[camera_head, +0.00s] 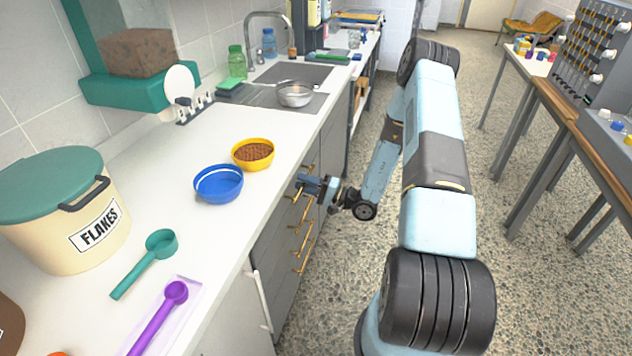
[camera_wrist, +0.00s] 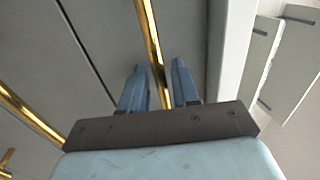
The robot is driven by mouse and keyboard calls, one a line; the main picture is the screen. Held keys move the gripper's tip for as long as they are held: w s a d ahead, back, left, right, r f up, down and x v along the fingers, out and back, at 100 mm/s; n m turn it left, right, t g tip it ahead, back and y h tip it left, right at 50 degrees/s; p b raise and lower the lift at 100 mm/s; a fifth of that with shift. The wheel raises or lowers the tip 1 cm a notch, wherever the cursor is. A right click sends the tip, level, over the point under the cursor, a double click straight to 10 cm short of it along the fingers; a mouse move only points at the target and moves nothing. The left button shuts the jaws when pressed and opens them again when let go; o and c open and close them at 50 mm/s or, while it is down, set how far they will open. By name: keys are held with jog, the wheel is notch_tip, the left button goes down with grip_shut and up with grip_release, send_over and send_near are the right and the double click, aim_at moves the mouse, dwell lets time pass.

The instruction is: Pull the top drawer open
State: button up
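The top drawer's grey front (camera_wrist: 112,30) fills the upper middle of the wrist view, just below the pale worktop edge. It looks shut, lying level with the front below across a thin dark seam. Its brass bar handle (camera_wrist: 150,30) runs between my two blue fingers. My gripper (camera_wrist: 158,68) is open, with a finger on each side of the bar and small gaps visible. In the head view my gripper (camera_head: 308,184) is at the cabinet front, below the worktop edge, and hides part of the handles there. Contact with the bar cannot be told.
Lower brass handles (camera_head: 304,255) stick out below my gripper. The white worktop (camera_head: 205,245) above holds a blue bowl (camera_head: 218,185), a yellow bowl of kibble (camera_head: 253,154) and a flakes tub (camera_head: 62,215). Speckled floor (camera_head: 325,300) in front of the cabinet is free.

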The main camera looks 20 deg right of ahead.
grip_shut()
dwell(0.4)
